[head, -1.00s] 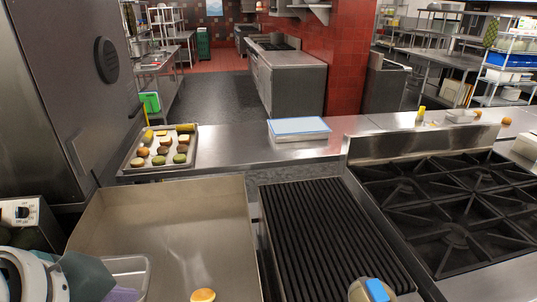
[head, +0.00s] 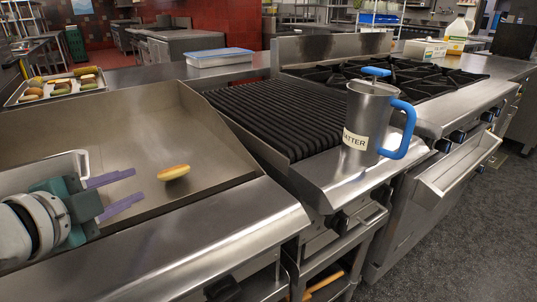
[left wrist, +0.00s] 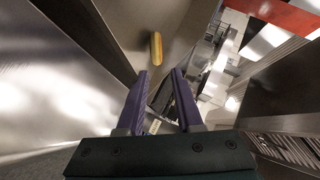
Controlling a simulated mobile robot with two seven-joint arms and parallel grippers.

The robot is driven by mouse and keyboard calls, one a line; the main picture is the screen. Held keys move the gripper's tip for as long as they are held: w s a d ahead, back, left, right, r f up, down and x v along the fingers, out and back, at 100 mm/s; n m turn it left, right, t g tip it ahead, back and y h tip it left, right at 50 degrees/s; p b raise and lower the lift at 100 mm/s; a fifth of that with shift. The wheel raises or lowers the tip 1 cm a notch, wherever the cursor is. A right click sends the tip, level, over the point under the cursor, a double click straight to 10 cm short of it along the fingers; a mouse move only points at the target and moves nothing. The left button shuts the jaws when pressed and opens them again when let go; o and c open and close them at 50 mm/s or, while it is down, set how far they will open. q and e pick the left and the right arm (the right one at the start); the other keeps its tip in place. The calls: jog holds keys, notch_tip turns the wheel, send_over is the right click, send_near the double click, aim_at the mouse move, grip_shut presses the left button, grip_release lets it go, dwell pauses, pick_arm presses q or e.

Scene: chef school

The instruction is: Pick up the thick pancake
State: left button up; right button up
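The thick pancake (head: 174,172) is a small golden-brown disc with a paler side, on the flat griddle (head: 215,140) in the head view. In the left wrist view the pancake (left wrist: 156,50) appears edge-on, ahead of and a little left of the fingertips. My left gripper (head: 128,187) comes in from the left with its purple fingers apart and nothing between them. It also shows open in the left wrist view (left wrist: 163,76). The fingertips point toward the pancake, with a gap between. My right gripper is not in view.
A ribbed grill (head: 290,105) and a burner stove (head: 400,75) lie to the right. A metal batter dispenser (head: 368,110) with a blue handle stands near the grill's front. A food tray (head: 50,99) sits at the back left. Raised walls border the griddle.

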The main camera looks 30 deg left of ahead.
aim_at(165, 176)
pick_arm(q)
jog(key=shift+w+a+f, duration=0.1)
jog(key=shift+f, duration=0.5)
jog(key=shift+w+a+f+m, duration=0.1)
jog(key=shift+w+m, duration=0.2)
jog(key=shift+w, duration=0.05)
jog(key=b+x, duration=0.1)
jog(key=x, duration=0.2)
jog(key=shift+w, duration=0.4)
jog(key=shift+b+x, duration=0.9)
jog(key=shift+x, duration=1.85)
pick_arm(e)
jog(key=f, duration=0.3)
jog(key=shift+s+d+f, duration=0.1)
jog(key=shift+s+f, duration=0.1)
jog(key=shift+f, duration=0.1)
pick_arm(q)
jog(key=shift+s, duration=0.1)
grip_shut()
